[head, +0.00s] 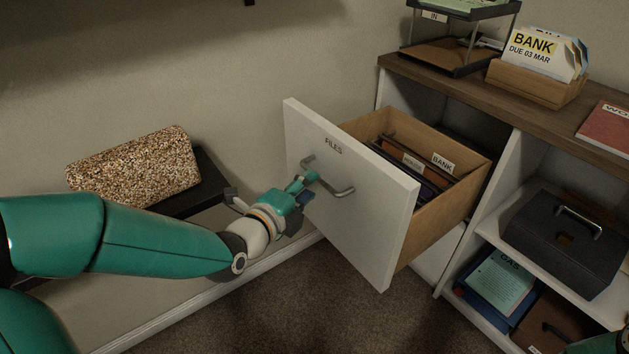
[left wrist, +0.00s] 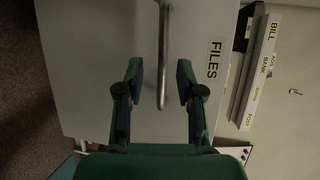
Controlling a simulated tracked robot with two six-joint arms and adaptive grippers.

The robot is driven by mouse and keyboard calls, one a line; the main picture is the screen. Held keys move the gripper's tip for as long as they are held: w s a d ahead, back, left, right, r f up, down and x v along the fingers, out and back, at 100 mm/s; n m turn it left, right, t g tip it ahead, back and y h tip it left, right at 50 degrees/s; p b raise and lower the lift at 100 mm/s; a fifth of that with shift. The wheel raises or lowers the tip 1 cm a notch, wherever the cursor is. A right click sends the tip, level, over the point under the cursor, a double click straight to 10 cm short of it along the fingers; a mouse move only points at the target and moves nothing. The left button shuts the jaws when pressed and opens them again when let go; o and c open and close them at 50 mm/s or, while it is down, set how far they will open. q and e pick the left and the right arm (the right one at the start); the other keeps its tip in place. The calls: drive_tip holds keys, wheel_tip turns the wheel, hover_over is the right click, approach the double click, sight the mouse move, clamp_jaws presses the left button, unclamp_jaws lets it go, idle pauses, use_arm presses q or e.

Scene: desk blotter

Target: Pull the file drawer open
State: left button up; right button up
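The file drawer's white front (head: 350,215), labelled FILES, stands well out from the cabinet. Its wooden box shows hanging folders with tabs such as BANK (head: 443,163). The metal bar handle (head: 342,191) is on the front; it also shows in the left wrist view (left wrist: 163,50). My left gripper (head: 308,187) is at the left part of the handle. In the left wrist view its two fingers (left wrist: 160,82) are apart, one each side of the bar, with gaps visible.
A speckled box (head: 135,170) sits on a dark surface at left. The cabinet top (head: 470,92) holds a tray stand (head: 465,60), a card box (head: 535,85) and a red book (head: 607,130). A grey cash box (head: 565,240) is on the shelf at right. Carpet below the drawer is clear.

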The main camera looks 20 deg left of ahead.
use_arm(q)
drive_tip(key=v, duration=0.2)
drive_tip(key=shift+s, duration=0.4)
drive_tip(key=shift+a, duration=0.1)
